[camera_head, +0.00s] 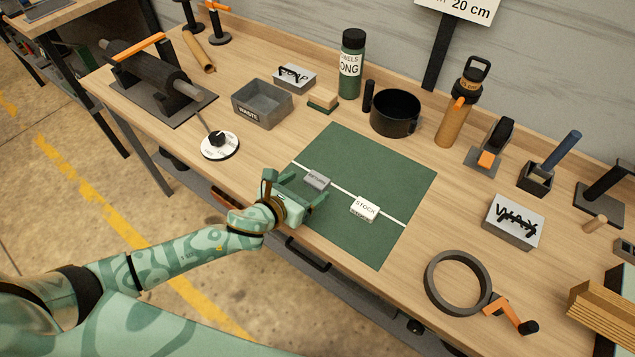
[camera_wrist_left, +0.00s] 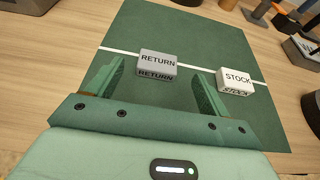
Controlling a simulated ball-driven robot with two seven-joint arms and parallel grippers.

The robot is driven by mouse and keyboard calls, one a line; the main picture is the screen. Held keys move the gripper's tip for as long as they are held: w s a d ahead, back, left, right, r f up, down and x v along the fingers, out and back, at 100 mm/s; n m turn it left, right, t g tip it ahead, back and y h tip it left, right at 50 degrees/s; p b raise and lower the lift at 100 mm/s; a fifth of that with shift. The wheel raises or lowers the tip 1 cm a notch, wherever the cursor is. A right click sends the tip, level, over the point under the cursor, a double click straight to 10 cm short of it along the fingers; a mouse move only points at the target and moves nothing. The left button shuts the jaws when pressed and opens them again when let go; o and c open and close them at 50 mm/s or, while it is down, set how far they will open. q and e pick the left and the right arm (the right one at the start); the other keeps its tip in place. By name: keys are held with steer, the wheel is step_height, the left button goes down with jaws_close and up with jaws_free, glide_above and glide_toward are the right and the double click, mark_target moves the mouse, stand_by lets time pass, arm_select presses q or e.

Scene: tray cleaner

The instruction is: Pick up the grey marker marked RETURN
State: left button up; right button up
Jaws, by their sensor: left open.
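The grey marker marked RETURN (camera_head: 317,180) lies on the green mat (camera_head: 380,155), on the white line that crosses it. It also shows in the left wrist view (camera_wrist_left: 157,65), ahead of and between the two fingertips. A white marker marked STOCK (camera_head: 364,209) sits on the same line to its right; it shows in the left wrist view (camera_wrist_left: 235,81) too. My left gripper (camera_head: 301,189) is open and empty, low over the mat's near left edge, with its fingers pointing toward the grey marker. My right gripper is not in view.
Behind the mat stand a grey WASTE bin (camera_head: 262,104), a green bottle (camera_head: 350,65) and a black pot (camera_head: 395,112). A white round dial (camera_head: 220,146) is to the left. A dark ring (camera_head: 457,283) and a WAX box (camera_head: 512,222) are to the right.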

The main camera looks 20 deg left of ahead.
mark_target(316, 180)
arm_select(q)
steer(key=b+x, duration=0.2)
steer(key=x, duration=0.3)
steer(key=shift+w+a+f, duration=0.1)
steer(key=shift+w+f, duration=0.05)
steer(key=shift+f, duration=0.15)
steer(key=shift+w+f, duration=0.1)
steer(key=shift+w, duration=0.2)
steer(key=c, duration=1.1)
steer(key=shift+o, duration=0.2)
